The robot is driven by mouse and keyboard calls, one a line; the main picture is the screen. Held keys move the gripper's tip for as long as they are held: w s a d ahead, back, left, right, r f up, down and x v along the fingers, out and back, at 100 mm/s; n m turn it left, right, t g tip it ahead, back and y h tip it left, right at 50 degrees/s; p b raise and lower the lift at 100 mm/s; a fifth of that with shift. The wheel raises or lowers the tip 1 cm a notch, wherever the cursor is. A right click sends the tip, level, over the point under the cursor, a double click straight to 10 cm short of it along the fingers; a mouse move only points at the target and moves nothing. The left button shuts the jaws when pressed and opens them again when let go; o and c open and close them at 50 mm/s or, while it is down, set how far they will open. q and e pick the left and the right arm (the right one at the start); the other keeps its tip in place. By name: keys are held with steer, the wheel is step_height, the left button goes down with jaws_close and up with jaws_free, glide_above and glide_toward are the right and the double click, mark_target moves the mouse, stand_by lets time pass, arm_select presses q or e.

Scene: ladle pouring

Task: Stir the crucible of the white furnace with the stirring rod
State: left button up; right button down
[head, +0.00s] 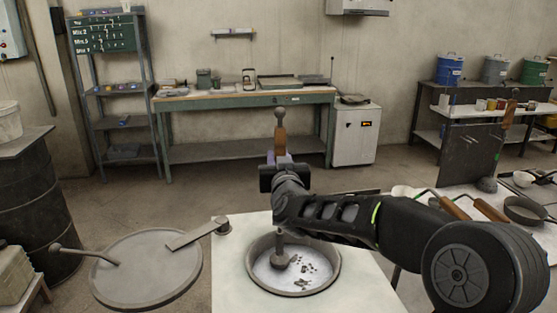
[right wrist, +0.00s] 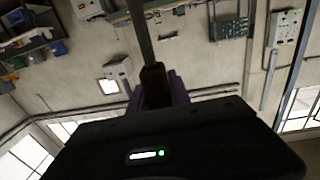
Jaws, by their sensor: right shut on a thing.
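The white furnace (head: 228,285) stands at the bottom centre of the head view, with its round crucible (head: 335,282) open at the top. The crucible holds a pale grey surface with several dark bits on it. My right gripper (head: 280,158) is above the crucible and shut on the brown handle of the stirring rod (head: 281,132). The rod is upright, and its dark lower end is inside the crucible, left of the dark bits. The right wrist view shows the rod's handle (right wrist: 154,85) between the fingers. My left gripper is not in view.
The round furnace lid (head: 140,275) is swung out to the left on its arm. A dark drum (head: 35,205) stands at far left. At right, a table holds ladles with wooden handles (head: 455,207) and a dark pan (head: 525,210). A green workbench (head: 240,100) is behind.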

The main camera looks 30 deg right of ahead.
mark_target(279, 124)
steer(key=shift+r+p, duration=4)
steer(key=shift+r, duration=0.9)
